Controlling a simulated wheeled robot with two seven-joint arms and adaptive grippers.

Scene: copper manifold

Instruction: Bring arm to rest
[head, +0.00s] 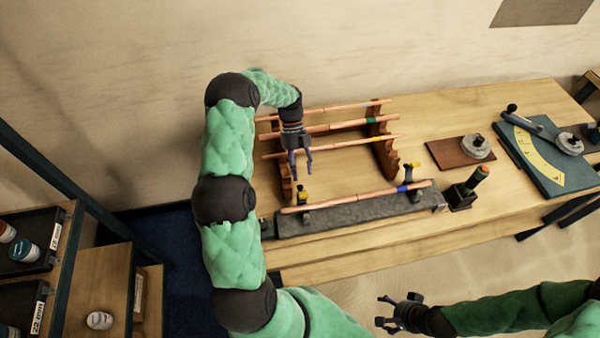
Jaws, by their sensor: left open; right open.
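My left arm, in a green padded sleeve, rises at the left of the head view and reaches over the workbench. Its gripper (299,163) is open and empty, pointing down above the near part of a wooden rack. My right gripper (386,310) is open and empty, low in front of the bench, pointing left. Several copper pipes (350,124) lie across the wooden rack (384,155), with coloured bands on some. Another copper pipe (350,196) with a blue band lies along a grey bar fixture (350,213) at the bench's front.
The workbench (445,120) stands against the wall. A shelf with jars (22,250) is at the left.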

